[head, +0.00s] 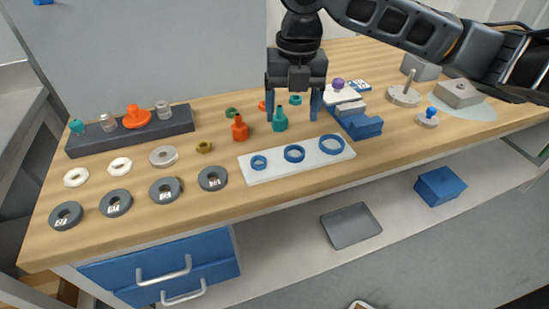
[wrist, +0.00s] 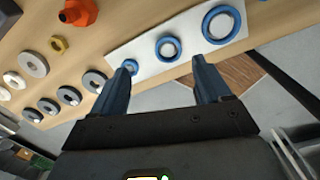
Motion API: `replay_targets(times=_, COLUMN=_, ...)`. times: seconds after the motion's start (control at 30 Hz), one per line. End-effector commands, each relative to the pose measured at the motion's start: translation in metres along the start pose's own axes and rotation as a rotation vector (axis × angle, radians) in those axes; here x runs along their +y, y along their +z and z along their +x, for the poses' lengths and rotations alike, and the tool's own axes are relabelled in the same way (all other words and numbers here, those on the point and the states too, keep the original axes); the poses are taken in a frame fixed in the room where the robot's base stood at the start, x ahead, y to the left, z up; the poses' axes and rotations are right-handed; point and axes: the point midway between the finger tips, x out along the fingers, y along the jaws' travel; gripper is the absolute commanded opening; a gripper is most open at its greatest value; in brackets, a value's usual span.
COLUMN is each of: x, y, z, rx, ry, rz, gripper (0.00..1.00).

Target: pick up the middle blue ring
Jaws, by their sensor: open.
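The middle blue ring (head: 294,153) lies flat on a white board (head: 276,176) near the front of the bench. A smaller blue ring (head: 259,162) lies to its left and a larger blue ring (head: 332,144) to its right. In the head view my gripper (head: 293,114) hangs above the bench, behind the board. In the wrist view my gripper (wrist: 166,80) is open and empty, its two blue fingers spread. There the middle ring (wrist: 168,47) shows just beyond the gap between the fingertips. The left fingertip partly covers the small ring (wrist: 130,67); the large ring (wrist: 221,24) is clear.
Orange (head: 239,128) and teal (head: 280,119) fittings stand close behind the board. Several grey numbered rings (head: 212,178) lie to its left. A blue block (head: 361,126) stands at its right. A dark rack (head: 130,132) holds parts at the back left. The bench's front edge is close.

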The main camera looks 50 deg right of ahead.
Motion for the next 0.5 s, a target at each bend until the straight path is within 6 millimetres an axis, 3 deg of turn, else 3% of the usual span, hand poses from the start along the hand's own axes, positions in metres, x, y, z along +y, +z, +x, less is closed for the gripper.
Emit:
replay_targets(times=0.1, x=-0.009, y=-0.007, z=0.011, rx=0.024, ry=-0.026, rz=-0.027, gripper=0.77)
replay_targets(times=0.5, x=-0.012, y=-0.011, z=0.052, rx=0.027, ry=-0.026, rz=-0.027, gripper=0.77)
